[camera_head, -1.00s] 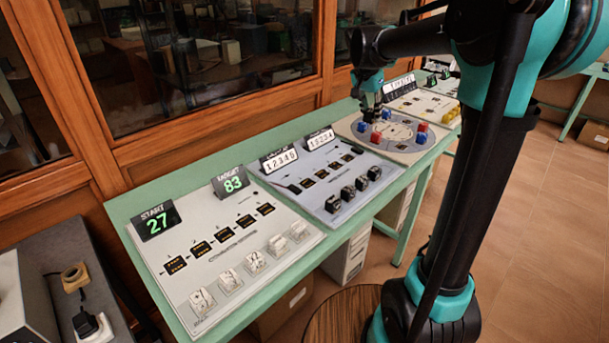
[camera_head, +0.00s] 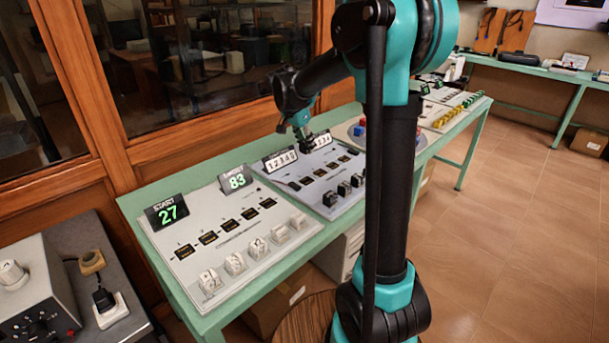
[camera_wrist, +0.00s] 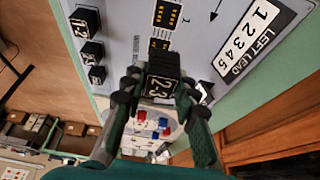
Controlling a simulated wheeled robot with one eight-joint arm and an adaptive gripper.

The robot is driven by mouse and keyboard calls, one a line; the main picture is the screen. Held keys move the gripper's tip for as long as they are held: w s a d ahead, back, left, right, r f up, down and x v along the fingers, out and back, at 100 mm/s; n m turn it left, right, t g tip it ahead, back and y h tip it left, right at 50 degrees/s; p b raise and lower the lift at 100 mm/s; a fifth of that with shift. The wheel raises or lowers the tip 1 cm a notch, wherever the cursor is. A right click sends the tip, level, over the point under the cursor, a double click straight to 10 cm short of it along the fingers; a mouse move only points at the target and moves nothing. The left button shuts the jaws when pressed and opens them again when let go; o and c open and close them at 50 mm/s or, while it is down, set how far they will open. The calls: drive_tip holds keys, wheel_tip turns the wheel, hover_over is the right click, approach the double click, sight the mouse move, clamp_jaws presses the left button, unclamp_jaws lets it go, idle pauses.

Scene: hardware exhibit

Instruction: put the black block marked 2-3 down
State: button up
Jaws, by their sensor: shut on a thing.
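The black block marked 2-3 (camera_wrist: 163,88) is between the fingers of my gripper (camera_wrist: 160,84) in the wrist view, its marked face toward the camera. My gripper is shut on it. In the head view my gripper (camera_head: 304,138) is over the back of the grey-blue panel (camera_head: 318,200), near the white number cards. I cannot tell whether the block touches the panel. The panel has a row of dark slots (camera_head: 320,172), partly hidden by the block in the wrist view. Three other black blocks (camera_head: 344,188) stand along its front edge.
The number card 12345 (camera_head: 280,159) stands at the panel's back, close to my gripper. The START 27 panel (camera_head: 205,235) with white blocks is to the left.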

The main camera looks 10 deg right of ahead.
sight(310, 179)
wheel_tip(310, 179, down, 12)
drive_tip(key=shift+d+f, duration=0.1)
idle(0.4)
drive_tip(key=o, duration=1.1)
drive_tip(key=shift+f, duration=0.1)
drive_tip(key=v, duration=1.2)
